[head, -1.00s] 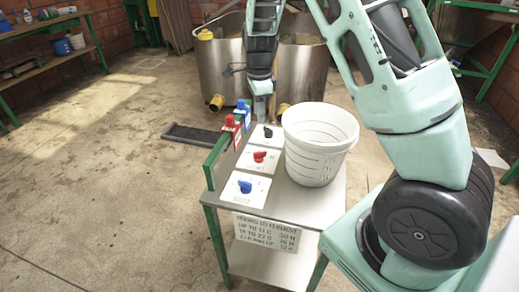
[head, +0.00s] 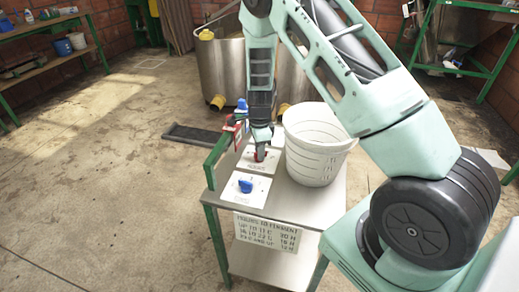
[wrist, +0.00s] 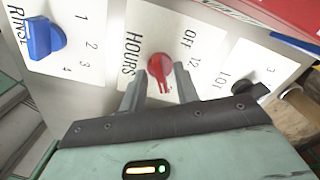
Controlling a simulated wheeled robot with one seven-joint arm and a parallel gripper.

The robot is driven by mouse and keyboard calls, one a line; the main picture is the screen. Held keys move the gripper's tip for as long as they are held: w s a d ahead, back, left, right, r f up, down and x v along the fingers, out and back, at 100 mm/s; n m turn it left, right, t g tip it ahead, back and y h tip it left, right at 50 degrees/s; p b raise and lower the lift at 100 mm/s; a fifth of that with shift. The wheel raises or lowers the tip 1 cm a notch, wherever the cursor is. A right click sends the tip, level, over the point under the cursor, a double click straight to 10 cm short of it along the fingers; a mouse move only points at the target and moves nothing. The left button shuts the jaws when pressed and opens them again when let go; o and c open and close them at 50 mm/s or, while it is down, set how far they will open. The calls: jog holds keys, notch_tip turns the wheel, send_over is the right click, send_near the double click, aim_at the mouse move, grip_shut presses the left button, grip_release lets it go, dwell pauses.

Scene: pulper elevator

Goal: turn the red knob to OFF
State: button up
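The red knob (wrist: 159,67) is on a white plate (wrist: 188,25) marked HOURS, 12 and OFF on the cart top. In the wrist view its narrow end points down and right, away from the OFF mark. My gripper (wrist: 160,88) is open, with one finger on each side of the knob's lower part. I cannot tell whether the fingers touch it. In the head view my gripper (head: 261,152) is over the red knob (head: 258,157) and hides part of it.
A blue knob (wrist: 45,37) on the RINSE plate is left of the red one; a dark knob (wrist: 243,86) is on the right. A white bucket (head: 315,150) stands on the cart close right of my gripper.

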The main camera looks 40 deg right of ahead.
grip_shut()
jog(key=shift+n, duration=0.3)
jog(key=n, duration=1)
jog(key=shift+n, duration=0.4)
jog(key=n, duration=0.6)
jog(key=n+p, duration=0.1)
jog(key=n, duration=0.5)
jog(key=shift+w+n, duration=0.1)
jog(key=shift+n, duration=0.2)
